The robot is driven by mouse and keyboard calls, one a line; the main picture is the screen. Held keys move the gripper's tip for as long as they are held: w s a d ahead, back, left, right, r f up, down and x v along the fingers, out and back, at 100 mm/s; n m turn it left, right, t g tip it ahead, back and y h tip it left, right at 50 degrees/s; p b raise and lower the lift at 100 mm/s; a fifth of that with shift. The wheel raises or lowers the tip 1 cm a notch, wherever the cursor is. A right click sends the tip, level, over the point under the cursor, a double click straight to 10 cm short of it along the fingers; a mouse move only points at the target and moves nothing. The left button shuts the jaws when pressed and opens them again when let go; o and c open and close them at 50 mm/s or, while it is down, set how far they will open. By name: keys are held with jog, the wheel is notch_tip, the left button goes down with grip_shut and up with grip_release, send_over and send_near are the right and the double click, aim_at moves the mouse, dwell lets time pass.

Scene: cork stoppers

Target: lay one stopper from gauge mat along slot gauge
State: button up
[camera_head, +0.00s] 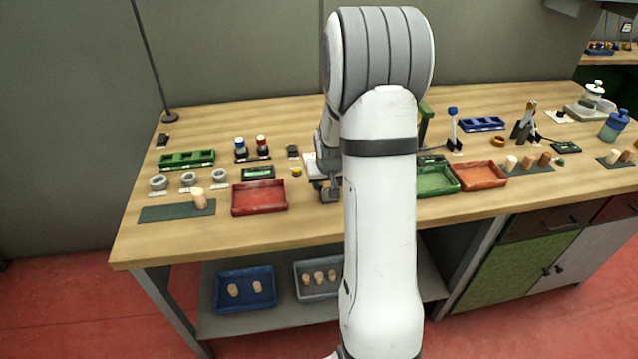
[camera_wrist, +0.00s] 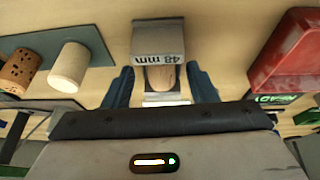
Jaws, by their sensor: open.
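The slot gauge (camera_wrist: 158,38) is a pale block marked 48 mm, centred in the wrist view. A light cork stopper (camera_wrist: 160,77) sits at its slot, between my finger tips, and appears to lie lengthwise. My gripper (camera_wrist: 160,84) is open, with one blue finger on each side of this stopper and a gap to each. The gauge mat (camera_wrist: 93,42), dark green, is at left in the wrist view, with a plain stopper (camera_wrist: 69,66) and a speckled one (camera_wrist: 20,69) standing on it. In the head view my gripper (camera_head: 330,192) is low over the bench, and my arm hides the stopper.
A red tray (camera_head: 259,199) is close beside my gripper and also shows in the wrist view (camera_wrist: 290,50). Another green mat (camera_head: 160,213) with a stopper is at far left. Green (camera_head: 437,181) and orange (camera_head: 480,176) trays are right of my arm. The bench's front strip is clear.

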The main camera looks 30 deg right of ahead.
jog(key=shift+r, duration=0.1)
jog(key=shift+v, duration=3.8)
